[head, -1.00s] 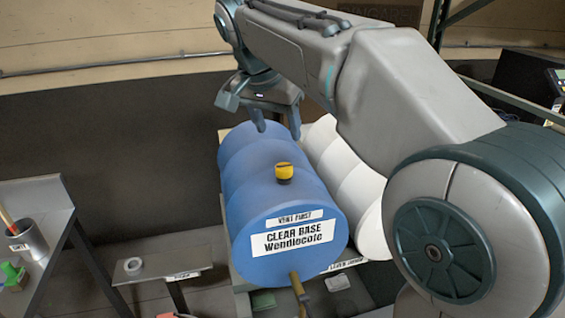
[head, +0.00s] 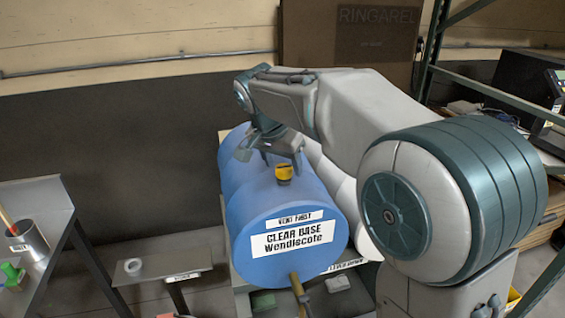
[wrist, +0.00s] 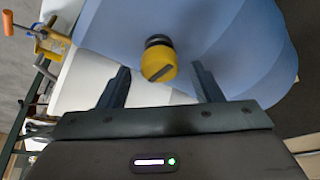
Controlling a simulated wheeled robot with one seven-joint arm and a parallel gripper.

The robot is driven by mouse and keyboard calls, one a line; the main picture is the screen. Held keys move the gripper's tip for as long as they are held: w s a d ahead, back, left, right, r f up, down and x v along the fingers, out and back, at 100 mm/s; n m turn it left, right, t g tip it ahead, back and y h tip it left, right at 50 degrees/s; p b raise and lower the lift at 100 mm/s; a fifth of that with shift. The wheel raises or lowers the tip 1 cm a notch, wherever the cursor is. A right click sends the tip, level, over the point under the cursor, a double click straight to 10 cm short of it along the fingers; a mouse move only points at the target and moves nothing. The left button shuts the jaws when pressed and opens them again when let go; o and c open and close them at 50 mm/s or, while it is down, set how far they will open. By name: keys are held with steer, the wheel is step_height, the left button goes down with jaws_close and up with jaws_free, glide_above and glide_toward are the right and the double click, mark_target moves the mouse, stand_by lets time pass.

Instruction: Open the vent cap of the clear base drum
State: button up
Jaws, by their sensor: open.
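The clear base drum (head: 265,215) is a blue drum lying on its side, with a "VENT FIRST" label and a "CLEAR BASE" label on its front end. Its vent cap (head: 284,172) is yellow with a dark base and stands on the drum's top near the front. In the wrist view the cap (wrist: 159,63) shows a dark slot across its top. My gripper (head: 282,160) is open and empty, just above and around the back of the cap. In the wrist view the cap lies just beyond and between the two fingertips (wrist: 160,70), apart from both.
A white drum (head: 338,190) lies right beside the blue one. A brass-coloured tap (head: 298,288) sticks out low on the blue drum's front.

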steer(key=shift+d+f, duration=0.1)
steer(key=shift+f, duration=0.2)
steer(key=c, duration=1)
